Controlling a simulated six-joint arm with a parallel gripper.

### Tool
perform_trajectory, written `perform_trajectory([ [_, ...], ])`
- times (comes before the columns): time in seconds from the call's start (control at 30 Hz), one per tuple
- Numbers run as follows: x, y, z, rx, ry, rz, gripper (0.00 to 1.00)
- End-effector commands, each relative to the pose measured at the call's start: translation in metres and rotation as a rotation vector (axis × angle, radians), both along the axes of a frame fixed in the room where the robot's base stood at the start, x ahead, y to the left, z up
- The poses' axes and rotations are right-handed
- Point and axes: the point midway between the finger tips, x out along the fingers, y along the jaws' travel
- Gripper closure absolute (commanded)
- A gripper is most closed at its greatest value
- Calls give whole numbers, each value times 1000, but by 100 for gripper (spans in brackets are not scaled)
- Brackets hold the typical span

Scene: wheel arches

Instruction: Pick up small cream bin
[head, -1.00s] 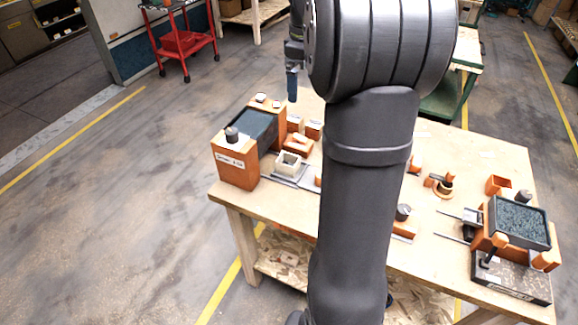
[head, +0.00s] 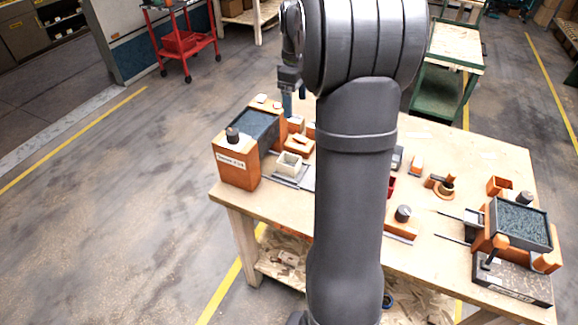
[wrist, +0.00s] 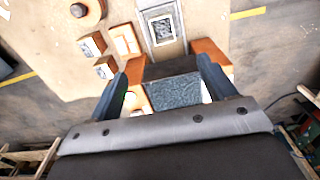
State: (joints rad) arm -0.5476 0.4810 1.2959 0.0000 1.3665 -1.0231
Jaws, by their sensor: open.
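The small cream bin (head: 289,163) is a square, open-topped box standing on a grey plate at the left part of the table. In the wrist view the bin (wrist: 161,27) shows at the top, past my fingertips, with a pale rim and grey inside. My gripper (head: 287,108) is above the back of the orange fixture with the dark textured top. In the wrist view my gripper (wrist: 168,72) has its two blue-grey fingers spread with nothing held between them. The gripper is apart from the bin.
The orange fixture (head: 236,165) with its dark textured top (wrist: 177,93) stands beside the bin. Orange blocks (head: 299,144) stand close behind the bin. A second fixture (head: 520,222) is at the table's right. My arm hides the table's middle.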

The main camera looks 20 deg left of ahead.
Motion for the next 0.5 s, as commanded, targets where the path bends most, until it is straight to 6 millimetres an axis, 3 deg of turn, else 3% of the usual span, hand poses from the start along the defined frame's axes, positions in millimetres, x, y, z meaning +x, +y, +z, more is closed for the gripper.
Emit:
perform_trajectory([
  [0.03,-1,8,-24,-4,7,4,24],
  [0.1,-2,15,-47,-3,4,2,24],
  [0.5,-3,20,-128,-1,2,0,24],
])
